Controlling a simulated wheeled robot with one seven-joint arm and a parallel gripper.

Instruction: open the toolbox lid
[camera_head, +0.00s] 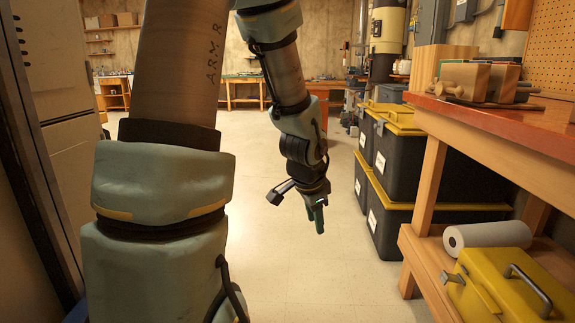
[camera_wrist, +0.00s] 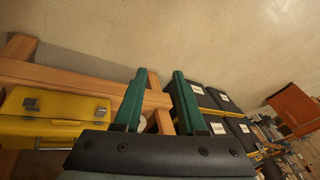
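The yellow toolbox (camera_head: 500,283) is at the lower right of the head view, on the low shelf of the wooden workbench. A metal carrying handle (camera_head: 530,290) is on top, and its lid looks shut. The right and near parts are cut off by the frame. In the wrist view the toolbox (camera_wrist: 60,105) is at the left, with metal latches (camera_wrist: 31,103) on it. My gripper (camera_head: 318,216) hangs over open floor, left of the toolbox and well apart from it. Its green fingers (camera_wrist: 159,82) are spread with nothing held between them.
A white paper roll (camera_head: 487,235) lies on the shelf behind the toolbox. The workbench top (camera_head: 500,118) overhangs the shelf, and a wooden leg (camera_head: 428,185) stands at its front. Black bins with yellow lids (camera_head: 395,165) are stacked beyond. The floor (camera_head: 290,270) is clear.

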